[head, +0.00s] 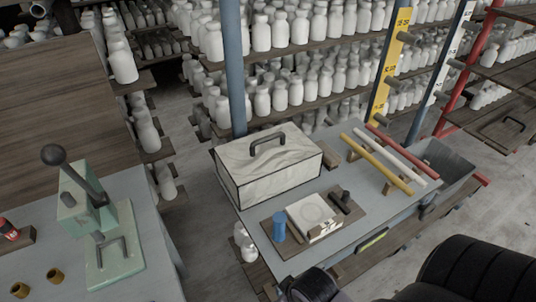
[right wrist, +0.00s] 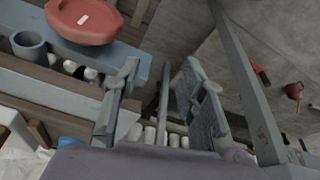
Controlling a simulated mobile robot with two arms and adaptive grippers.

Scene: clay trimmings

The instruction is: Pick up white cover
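A white marbled box-shaped cover (head: 265,172) with dark edges and a black handle (head: 267,143) on top stands on the grey bench (head: 350,205) in the head view. My right gripper (right wrist: 160,72) shows in the right wrist view with its two fingers apart and nothing between them. In the head view only dark parts of my arm show at the bottom right, away from the cover. My left gripper is in neither view. I cannot make out the cover in the right wrist view.
In front of the cover, a board holds a white block (head: 313,217) and a blue cylinder (head: 279,227). Yellow, white (head: 391,160) and red bars lie to its right, near a grey bin (head: 445,160). A green lever press (head: 108,245) stands on the left table. Shelves of white bottles stand behind.

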